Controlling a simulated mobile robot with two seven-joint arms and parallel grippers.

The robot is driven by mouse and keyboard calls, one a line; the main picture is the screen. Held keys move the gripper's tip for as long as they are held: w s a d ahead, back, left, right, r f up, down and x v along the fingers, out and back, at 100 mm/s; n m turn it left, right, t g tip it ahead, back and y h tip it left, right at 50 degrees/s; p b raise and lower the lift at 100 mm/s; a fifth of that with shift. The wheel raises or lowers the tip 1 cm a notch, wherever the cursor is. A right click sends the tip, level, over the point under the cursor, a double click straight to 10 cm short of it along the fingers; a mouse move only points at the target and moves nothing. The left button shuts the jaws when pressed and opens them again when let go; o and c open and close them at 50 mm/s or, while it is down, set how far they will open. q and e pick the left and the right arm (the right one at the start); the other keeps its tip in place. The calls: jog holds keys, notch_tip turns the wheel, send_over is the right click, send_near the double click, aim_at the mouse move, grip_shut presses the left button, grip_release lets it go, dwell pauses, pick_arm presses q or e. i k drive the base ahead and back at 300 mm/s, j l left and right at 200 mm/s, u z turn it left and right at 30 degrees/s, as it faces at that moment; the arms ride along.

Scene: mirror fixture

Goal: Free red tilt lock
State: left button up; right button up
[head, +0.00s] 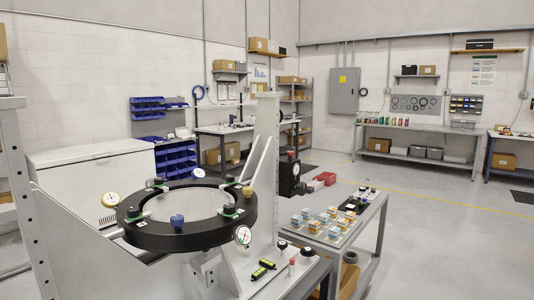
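The mirror fixture's black ring (165,236) lies level around a round grey mirror surface (188,204). Dial gauges stand on its rim at left (110,200), back (198,173) and front right (243,236). A blue knob (177,221) and several dark knobs also sit on the ring. A small part with a red top (292,262) stands on the bench right of the ring; I cannot tell whether it is the red tilt lock. Neither of my grippers is in view.
A perforated upright (266,150) rises behind the ring, and another (16,150) stands at the far left. A grey table (368,222) at right holds several small boxes. Open floor (440,240) lies further right.

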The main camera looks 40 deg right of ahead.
aim_at(289, 154)
jog(key=l+u, duration=0.25)
jog(key=l, duration=0.35)
jog(key=l+u, duration=0.25)
jog(key=l, duration=0.4)
jog(key=k+l+u, duration=0.1)
jog(key=l+u, duration=0.15)
jog(key=l, duration=0.35)
jog(key=k+l, duration=0.1)
jog(key=l, duration=0.35)
jog(key=k+l, duration=0.1)
jog(key=l, duration=0.4)
jog(key=l+u, duration=0.1)
jog(key=l, duration=0.35)
jog(key=k+l, duration=0.15)
jog(key=l, duration=0.3)
